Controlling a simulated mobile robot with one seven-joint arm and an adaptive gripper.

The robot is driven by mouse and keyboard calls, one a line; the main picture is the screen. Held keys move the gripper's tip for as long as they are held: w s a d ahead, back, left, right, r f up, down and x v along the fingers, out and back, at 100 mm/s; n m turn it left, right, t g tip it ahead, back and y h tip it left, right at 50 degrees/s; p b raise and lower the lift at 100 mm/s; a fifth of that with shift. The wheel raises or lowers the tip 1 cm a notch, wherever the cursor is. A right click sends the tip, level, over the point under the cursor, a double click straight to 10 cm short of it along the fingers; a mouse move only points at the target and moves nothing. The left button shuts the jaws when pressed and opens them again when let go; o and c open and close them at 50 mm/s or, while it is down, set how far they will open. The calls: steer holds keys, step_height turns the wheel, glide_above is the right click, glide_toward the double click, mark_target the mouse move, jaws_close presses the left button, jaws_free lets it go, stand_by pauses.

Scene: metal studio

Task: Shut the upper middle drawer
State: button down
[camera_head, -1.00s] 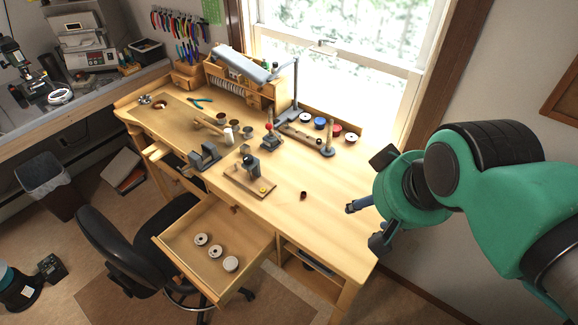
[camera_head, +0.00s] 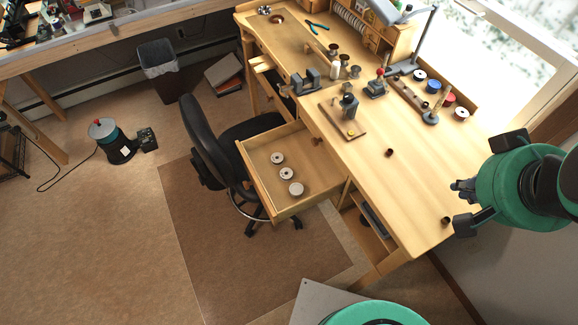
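A wooden drawer (camera_head: 243,155) is pulled out from the front of the workbench (camera_head: 440,180). It holds several small round silver and white spools or tins. I cannot tell from this view whether it is the upper middle one. My gripper (camera_head: 462,190) is at the right, above the right end of the bench, well apart from the drawer. Its dark fingers are partly seen side-on, and nothing shows held in it.
A black office chair (camera_head: 205,150) stands close against the drawer's left side. Tools and a vise (camera_head: 305,82) sit on the bench top. A trash bin (camera_head: 160,70) and a green-black machine (camera_head: 112,140) stand on the floor.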

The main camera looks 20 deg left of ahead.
steer(key=w+a+f+n+g, duration=0.2)
steer(key=w+a+f+n, duration=0.2)
steer(key=w+a+n, duration=0.5)
steer(key=w+a+f+n+p, duration=0.1)
steer(key=a+f+n, duration=0.15)
steer(key=a, duration=0.35)
steer(key=w+a+f+n+g+h, duration=0.1)
steer(key=w+a+f, duration=0.15)
steer(key=a, duration=0.45)
steer(key=w+a+f+n+p, duration=0.1)
steer(key=a+f+n, duration=0.1)
steer(key=a+f, duration=0.3)
steer(key=s+a+f+n, duration=0.4)
steer(key=a+f, duration=0.3)
steer(key=a, duration=0.1)
steer(key=s+a+f+n+h, duration=0.1)
steer(key=s+a+f+n, duration=0.3)
steer(key=a+f, duration=0.4)
steer(key=s+a+f+n+h+p, duration=0.1)
steer(key=s+a+f+n, duration=0.3)
steer(key=a+f, duration=0.3)
steer(key=s+a, duration=0.1)
steer(key=a, duration=0.2)
steer(key=shift+s+f+t, duration=0.2)
steer(key=shift+s+t, duration=0.1)
steer(key=shift+s, duration=0.1)
steer(key=shift+f+n, duration=0.15)
steer(key=shift+n, duration=0.1)
